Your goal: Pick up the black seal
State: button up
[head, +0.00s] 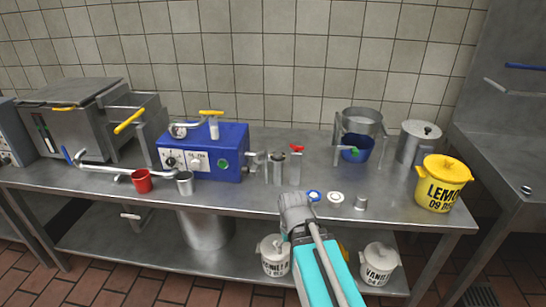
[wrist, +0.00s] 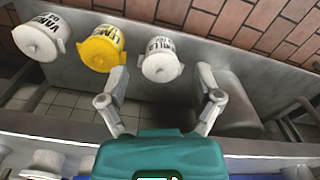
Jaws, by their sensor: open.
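I cannot make out a black seal for certain in either view. Small round parts lie near the front edge of the steel table in the head view: a blue ring (head: 314,196), a white ring (head: 335,198) and a small metal cup (head: 360,203). My gripper (wrist: 162,82) is open and empty in the wrist view, its two grey fingers spread wide. It points towards the lower shelf and its tubs. In the head view my teal arm reaches up from the bottom to the table's front edge, and the fingers cannot be made out there.
The steel table (head: 258,200) carries a blue machine (head: 232,172), a red cup (head: 141,181), metal cylinders, a blue pot (head: 356,149) and a yellow lemon bucket (head: 442,184). White tubs (wrist: 160,62) and a yellow tub (wrist: 100,48) stand on the lower shelf.

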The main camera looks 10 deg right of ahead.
jog(key=shift+m, duration=0.7)
jog(key=w+d+r+p, duration=0.2)
jog(key=r+p, duration=0.1)
jog(key=shift+w+r, duration=0.1)
jog(key=shift+w, duration=0.25)
notch_tip(320, 180, up, 27)
jog(key=m+p, duration=1.6)
jog(key=p, duration=1.1)
send_over(278, 153)
jog(key=shift+s+d+r, duration=0.1)
jog(key=shift+s+d, duration=0.1)
notch_tip(278, 153, down, 9)
jog(key=b, duration=0.8)
jog(key=shift+r+b, duration=0.15)
jog(key=shift+b, duration=0.15)
jog(key=f+b, duration=0.3)
jog(key=shift+w+a+f+b, duration=0.2)
jog(key=shift+a+f+b, duration=0.05)
jog(key=shift+f+b, duration=0.85)
